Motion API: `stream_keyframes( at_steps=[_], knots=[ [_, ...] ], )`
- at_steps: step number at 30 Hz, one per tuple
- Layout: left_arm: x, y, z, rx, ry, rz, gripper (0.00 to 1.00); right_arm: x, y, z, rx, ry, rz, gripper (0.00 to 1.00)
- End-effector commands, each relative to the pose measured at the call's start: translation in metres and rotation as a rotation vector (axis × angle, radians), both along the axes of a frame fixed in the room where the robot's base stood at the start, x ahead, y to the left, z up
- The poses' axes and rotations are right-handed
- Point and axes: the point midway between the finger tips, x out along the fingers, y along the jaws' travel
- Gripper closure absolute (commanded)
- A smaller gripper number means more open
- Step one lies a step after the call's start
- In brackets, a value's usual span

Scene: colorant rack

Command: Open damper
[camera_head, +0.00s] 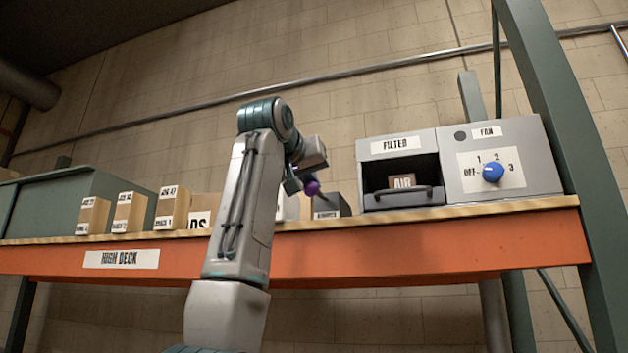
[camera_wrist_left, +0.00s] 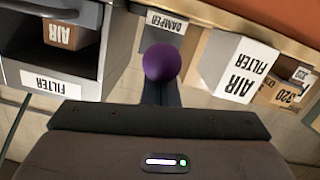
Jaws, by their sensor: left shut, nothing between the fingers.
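The damper is a small grey box (camera_head: 332,205) on the shelf, with a label on its front; it also shows upside down at the top of the left wrist view (camera_wrist_left: 167,24). Its round purple knob (camera_head: 312,188) is right by my left gripper (camera_head: 293,186). In the left wrist view the purple knob (camera_wrist_left: 162,62) sits at the tips of the dark fingers (camera_wrist_left: 161,92), which are shut with nothing between them. Whether the fingertips touch the knob I cannot tell. The knob hides the lever behind it. My right gripper is not in view.
The grey filter housing (camera_head: 362,183) and the fan panel with a blue dial (camera_head: 493,172) stand right of the damper. A white-labelled air filter box (camera_wrist_left: 234,66) is on its other side. Small cartons (camera_head: 128,212) and a green bin (camera_head: 75,190) stand left on the orange-edged shelf.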

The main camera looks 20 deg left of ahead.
Motion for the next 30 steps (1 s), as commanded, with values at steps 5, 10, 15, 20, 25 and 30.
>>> stream_keyframes(
  at_steps=[5,10,15,20,25,30],
  knots=[
    [-0.001,0.0,-0.023,-0.004,-0.139,0.0,1.0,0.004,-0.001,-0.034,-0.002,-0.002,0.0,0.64],
    [-0.001,0.0,-0.032,-0.009,-0.257,0.0,1.0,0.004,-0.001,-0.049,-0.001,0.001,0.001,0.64],
    [-0.001,0.0,-0.036,-0.011,-0.304,-0.001,1.0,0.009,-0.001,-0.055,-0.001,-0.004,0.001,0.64],
    [0.001,0.0,-0.04,-0.01,-0.302,0.0,1.0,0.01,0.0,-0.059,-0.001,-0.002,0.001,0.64],
    [0.002,0.0,-0.042,-0.01,-0.3,0.0,1.0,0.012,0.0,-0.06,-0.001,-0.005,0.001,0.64],
    [0.003,0.0,-0.043,-0.01,-0.297,-0.001,1.0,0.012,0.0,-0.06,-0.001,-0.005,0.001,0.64]
  ],
)
